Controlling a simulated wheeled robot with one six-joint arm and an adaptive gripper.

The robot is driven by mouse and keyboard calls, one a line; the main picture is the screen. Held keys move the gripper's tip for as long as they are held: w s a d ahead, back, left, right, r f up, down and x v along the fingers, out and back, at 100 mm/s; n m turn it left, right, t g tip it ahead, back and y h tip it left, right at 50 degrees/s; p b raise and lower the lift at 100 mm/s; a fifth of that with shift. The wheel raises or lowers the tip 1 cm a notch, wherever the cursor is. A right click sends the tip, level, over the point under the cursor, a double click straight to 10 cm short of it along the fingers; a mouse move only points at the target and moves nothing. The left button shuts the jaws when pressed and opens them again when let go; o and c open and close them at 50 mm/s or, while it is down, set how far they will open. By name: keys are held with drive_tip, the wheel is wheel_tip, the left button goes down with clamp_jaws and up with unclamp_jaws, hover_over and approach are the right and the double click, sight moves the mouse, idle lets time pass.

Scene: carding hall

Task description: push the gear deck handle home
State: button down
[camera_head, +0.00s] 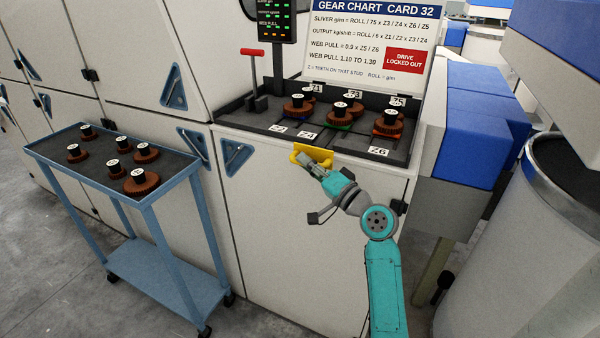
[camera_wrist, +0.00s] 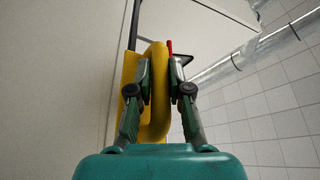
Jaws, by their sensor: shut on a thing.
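The gear deck (camera_head: 262,120) is a dark tray on top of the white machine body, with brown gears standing on it. Its yellow handle (camera_head: 322,155) sits at the front edge of the deck. My gripper (camera_head: 303,160) is at the left part of the handle. In the wrist view the handle (camera_wrist: 158,70) shows as a yellow bar between the two fingers of my gripper (camera_wrist: 160,85), which are shut on it. Part of the handle is hidden behind my fingers and wrist in the head view.
A blue trolley (camera_head: 62,153) with several gears stands at the left. A red-topped lever (camera_head: 252,52) rises at the deck's left end. A gear chart sign (camera_head: 370,35) stands behind the deck. A large grey can (camera_head: 520,240) is at the right. Floor is clear in the left foreground.

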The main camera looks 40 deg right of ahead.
drive_tip(key=shift+w+d, duration=0.25)
drive_tip(key=shift+d, duration=0.45)
drive_tip(key=c, duration=1.4)
unclamp_jaws()
drive_tip(key=shift+d, duration=0.1)
drive_tip(key=shift+o, duration=0.2)
drive_tip(key=v, duration=1.2)
